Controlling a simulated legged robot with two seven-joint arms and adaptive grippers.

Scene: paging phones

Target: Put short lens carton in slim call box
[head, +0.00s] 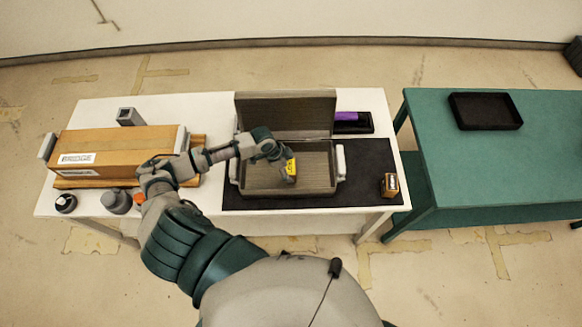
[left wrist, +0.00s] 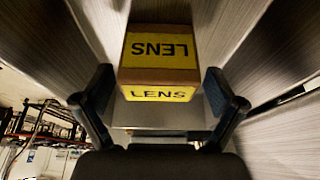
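The short lens carton (head: 291,168) is yellow with a brown-grey body. In the left wrist view the carton (left wrist: 160,55) shows two yellow LENS labels. My right gripper is out of view.
A long wooden box (head: 120,150) with pale handles fills the table's left. Small round items (head: 117,201) stand at the front left. A green table (head: 480,165) bears a black tray (head: 486,111).

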